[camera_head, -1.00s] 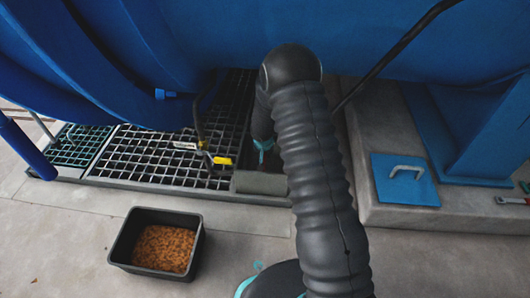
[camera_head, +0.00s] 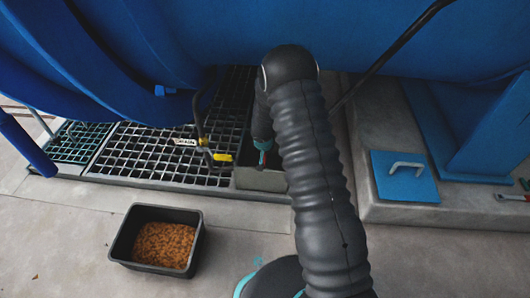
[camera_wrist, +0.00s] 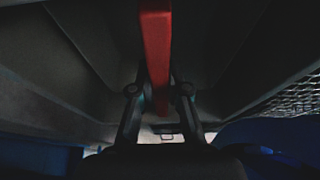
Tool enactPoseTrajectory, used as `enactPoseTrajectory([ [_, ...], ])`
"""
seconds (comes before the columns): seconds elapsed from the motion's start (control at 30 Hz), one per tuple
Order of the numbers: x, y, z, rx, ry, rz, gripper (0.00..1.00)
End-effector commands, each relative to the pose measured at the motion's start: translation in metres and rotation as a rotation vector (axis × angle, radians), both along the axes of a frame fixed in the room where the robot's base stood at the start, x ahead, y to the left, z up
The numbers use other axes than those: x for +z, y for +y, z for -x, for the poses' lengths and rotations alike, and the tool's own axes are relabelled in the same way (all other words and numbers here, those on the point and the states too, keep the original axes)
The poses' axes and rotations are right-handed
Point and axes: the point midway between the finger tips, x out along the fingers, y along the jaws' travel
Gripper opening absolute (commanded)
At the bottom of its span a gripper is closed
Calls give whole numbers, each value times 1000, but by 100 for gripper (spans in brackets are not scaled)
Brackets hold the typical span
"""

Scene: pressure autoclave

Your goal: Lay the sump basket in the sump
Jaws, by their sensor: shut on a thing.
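The sump (camera_head: 258,180) is a grey-walled opening at the right end of the floor grating in the head view, partly behind my arm. My gripper (camera_wrist: 160,105) shows in the wrist view with its two fingers shut on a red bar (camera_wrist: 157,50), which looks like the sump basket's handle. Dark sloping walls lie on both sides of the bar, and a patch of metal mesh (camera_wrist: 298,97) shows at the right. I cannot tell which of these belong to the basket. In the head view my arm hides most of the gripper and what it holds.
A black tub (camera_head: 122,243) of brown material stands on the concrete at the front left. The metal grating (camera_head: 150,155) and a yellow-handled valve (camera_head: 221,157) are left of the sump. A blue plate (camera_head: 405,178) with a pale handle lies on the plinth at right.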

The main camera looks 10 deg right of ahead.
Motion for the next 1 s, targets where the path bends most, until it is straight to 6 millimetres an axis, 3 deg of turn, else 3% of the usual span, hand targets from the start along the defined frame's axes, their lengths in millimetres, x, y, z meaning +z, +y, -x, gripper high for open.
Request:
enactPoseTrajectory([
  [0.63, -13, 0, 0, 1, 0, -1, 0],
  [0.67, -13, 0, 0, 0, 0, -1, 20],
  [0.77, -13, 0, 0, 0, 0, -1, 44],
  [1.0, -14, 0, 1, 0, 1, 0, 44],
])
